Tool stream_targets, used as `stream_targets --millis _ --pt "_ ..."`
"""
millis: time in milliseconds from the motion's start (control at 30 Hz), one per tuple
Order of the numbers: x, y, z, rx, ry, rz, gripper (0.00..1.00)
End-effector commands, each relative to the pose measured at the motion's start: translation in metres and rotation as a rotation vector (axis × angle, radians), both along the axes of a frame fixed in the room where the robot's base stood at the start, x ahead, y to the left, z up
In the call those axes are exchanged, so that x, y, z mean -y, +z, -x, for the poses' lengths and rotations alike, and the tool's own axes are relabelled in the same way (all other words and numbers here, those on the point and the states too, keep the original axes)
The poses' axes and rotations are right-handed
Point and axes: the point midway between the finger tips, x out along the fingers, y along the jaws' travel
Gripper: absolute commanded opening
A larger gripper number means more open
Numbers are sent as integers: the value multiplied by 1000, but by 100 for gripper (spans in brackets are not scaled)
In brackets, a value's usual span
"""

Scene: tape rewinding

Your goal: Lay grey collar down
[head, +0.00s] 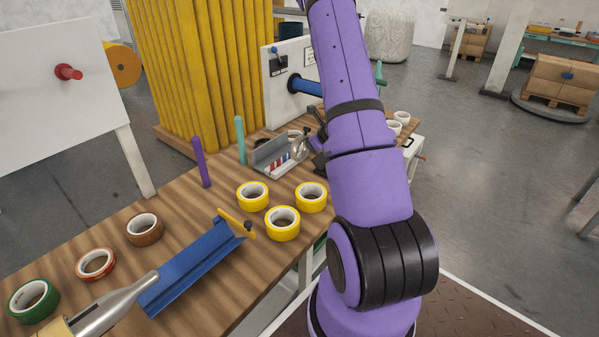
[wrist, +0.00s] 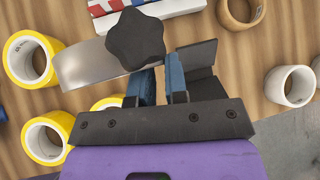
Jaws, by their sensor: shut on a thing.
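The grey collar (wrist: 88,68) is a shiny metal ring with a black lobed knob (wrist: 135,40), seen in the wrist view just ahead of my fingers. In the head view the collar (head: 299,148) shows at the right end of a grey trough, partly hidden by my wrist. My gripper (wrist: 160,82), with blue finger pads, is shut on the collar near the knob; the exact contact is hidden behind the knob. In the head view my gripper (head: 315,148) is small and dark. I cannot tell whether the collar touches the table.
The grey trough (head: 263,153) holds red, white and blue striped pieces. Yellow tape rolls (head: 283,223) stand in front of it. Purple (head: 201,163) and teal (head: 241,140) posts rise to the left. A blue trough (head: 190,264) lies nearer. White rolls (head: 402,117) are at the far right.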

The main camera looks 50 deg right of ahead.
Motion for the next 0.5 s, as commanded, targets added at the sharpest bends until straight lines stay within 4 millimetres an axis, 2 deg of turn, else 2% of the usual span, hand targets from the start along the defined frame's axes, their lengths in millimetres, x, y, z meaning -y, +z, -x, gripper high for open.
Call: stream_targets --millis 133,400,500 --pt "5 -11 2 -2 -24 -1 0" --pt "5 -52 3 -2 -25 1 0" --pt "5 -58 2 -1 -25 0 0"
